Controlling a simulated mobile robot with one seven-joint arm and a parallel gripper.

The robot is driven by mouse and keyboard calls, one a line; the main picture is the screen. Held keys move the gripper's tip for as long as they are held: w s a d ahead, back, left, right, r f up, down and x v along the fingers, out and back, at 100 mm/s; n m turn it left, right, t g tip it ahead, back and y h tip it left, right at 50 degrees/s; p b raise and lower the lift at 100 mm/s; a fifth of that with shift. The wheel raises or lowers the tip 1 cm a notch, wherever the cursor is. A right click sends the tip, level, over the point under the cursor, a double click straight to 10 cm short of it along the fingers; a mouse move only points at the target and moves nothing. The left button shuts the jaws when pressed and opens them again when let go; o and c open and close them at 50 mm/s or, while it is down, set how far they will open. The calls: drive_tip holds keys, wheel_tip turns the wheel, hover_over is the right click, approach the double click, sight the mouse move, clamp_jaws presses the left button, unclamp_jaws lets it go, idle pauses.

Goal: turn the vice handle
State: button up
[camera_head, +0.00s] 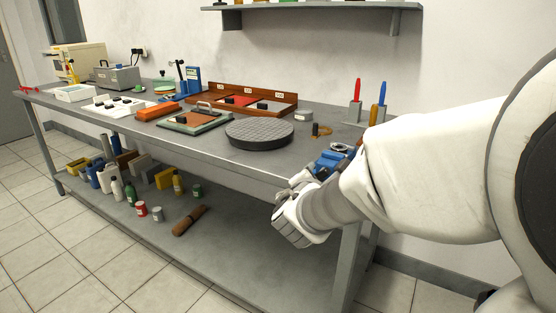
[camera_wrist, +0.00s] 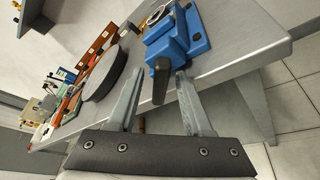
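A blue vice (camera_wrist: 178,38) sits at the corner of the grey workbench in the wrist view. It also shows in the head view (camera_head: 333,158), partly behind my arm. A dark grey bar, which looks like the vice handle (camera_wrist: 161,82), hangs from the vice's near face, pointing toward my gripper. My gripper (camera_wrist: 159,76) is open, its two fingers apart, one on each side of the bar. Gaps show between the bar and both fingers. In the head view my arm and wrist hide much of the fingers and the handle.
The workbench (camera_head: 305,133) carries a round dark grey plate (camera_head: 260,134) left of the vice. Red and blue upright tools (camera_head: 356,92) stand behind it. Several bottles and tins stand on the lower shelf (camera_head: 240,240). The floor in front of the bench is clear.

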drive_tip(key=v, duration=1.2)
drive_tip(key=shift+p, duration=0.45)
